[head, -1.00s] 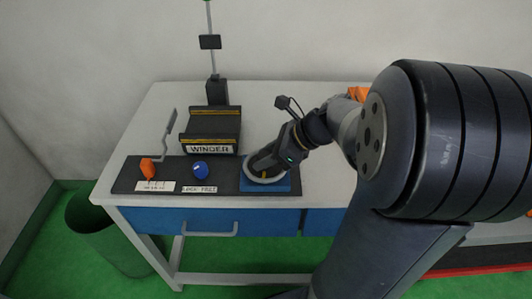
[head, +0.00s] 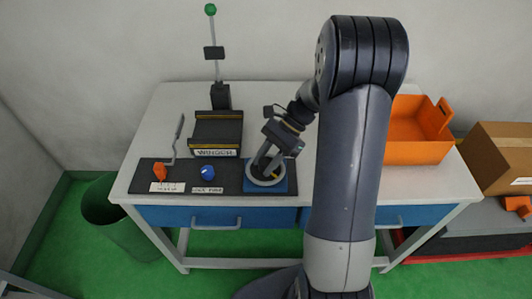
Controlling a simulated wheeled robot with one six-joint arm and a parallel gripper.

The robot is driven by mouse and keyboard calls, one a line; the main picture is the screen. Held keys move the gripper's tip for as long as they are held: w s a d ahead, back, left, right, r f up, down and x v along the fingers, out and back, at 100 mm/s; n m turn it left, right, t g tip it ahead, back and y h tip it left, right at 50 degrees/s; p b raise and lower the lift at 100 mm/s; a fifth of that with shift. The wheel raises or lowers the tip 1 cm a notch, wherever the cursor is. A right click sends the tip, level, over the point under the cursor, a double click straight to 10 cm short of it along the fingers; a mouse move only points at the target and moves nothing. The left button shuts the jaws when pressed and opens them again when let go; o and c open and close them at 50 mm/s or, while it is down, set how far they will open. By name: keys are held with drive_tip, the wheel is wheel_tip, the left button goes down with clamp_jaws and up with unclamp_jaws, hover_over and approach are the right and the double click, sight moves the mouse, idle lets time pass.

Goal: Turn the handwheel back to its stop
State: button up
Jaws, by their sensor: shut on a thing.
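The handwheel (head: 267,185) is a grey ring lying flat on a blue base (head: 282,189) at the right end of a black panel on the bench. My gripper (head: 268,172) reaches down to it from above and is shut on it. The fingers cover part of the wheel's far side and middle. The wheel's stop cannot be made out.
A black block labelled WINDER (head: 215,130) stands behind. An orange bin (head: 420,152) and a cardboard box (head: 500,158) are at right. A green bin (head: 110,210) stands left.

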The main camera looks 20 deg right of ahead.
drive_tip(key=n+g+h+p, duration=0.1)
drive_tip(key=n, duration=0.1)
drive_tip(key=n+g+p, duration=0.1)
drive_tip(key=n+g, duration=0.1)
drive_tip(key=shift+r+n+h+p, duration=0.1)
drive_tip(key=shift+n+h+p, duration=0.2)
drive_tip(key=shift+h+p, duration=0.1)
drive_tip(key=shift+n+g+h+p, duration=0.6)
drive_tip(key=shift+n+g+h, duration=0.5)
drive_tip(key=shift+n, duration=0.8)
drive_tip(key=o, duration=1)
drive_tip(key=shift+c, duration=0.2)
drive_tip(key=shift+w, duration=0.1)
drive_tip(key=v, duration=1)
drive_tip(key=shift+w+r+b, duration=0.15)
drive_tip(key=shift+r+b, duration=0.1)
drive_tip(key=shift+b, duration=0.05)
